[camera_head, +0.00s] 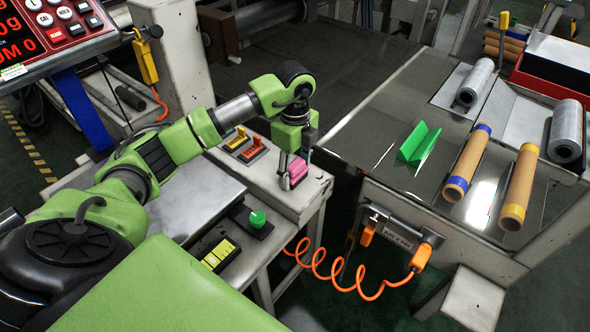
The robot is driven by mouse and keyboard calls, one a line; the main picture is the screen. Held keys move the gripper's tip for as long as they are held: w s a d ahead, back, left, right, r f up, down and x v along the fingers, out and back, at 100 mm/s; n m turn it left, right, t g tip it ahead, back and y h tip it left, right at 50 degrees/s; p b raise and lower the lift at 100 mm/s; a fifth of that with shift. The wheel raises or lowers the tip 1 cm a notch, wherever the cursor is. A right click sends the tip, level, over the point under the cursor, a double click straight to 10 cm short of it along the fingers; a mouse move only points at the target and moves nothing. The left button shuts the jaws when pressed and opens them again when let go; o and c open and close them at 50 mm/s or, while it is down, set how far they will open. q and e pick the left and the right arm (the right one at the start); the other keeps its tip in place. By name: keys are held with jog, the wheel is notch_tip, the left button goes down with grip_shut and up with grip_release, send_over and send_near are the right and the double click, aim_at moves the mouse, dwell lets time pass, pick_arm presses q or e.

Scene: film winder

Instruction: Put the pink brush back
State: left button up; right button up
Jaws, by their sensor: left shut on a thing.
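The pink brush (298,169) is at the right edge of the grey control bench, small and partly covered by my gripper. My left gripper (289,181) points down from the green arm and is shut on the pink brush. Whether the brush touches the bench top or hangs just above it, I cannot tell. My right gripper does not show.
Orange and yellow switches (242,143) are left of the gripper. A green knob (257,218) and a yellow-marked box (218,254) are nearer. A green angled holder (419,144), brown rolls (467,163) and clear film rolls (566,130) are right. An orange coiled hose (345,288) hangs below.

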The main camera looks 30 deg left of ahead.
aim_at(296, 163)
pick_arm(q)
jog(key=o, duration=1.1)
notch_tip(296, 163, up, 7)
jog(key=shift+p, duration=0.9)
notch_tip(296, 163, up, 4)
jog(key=shift+r+p, duration=0.1)
jog(key=shift+p, duration=0.3)
jog(key=shift+r, duration=0.55)
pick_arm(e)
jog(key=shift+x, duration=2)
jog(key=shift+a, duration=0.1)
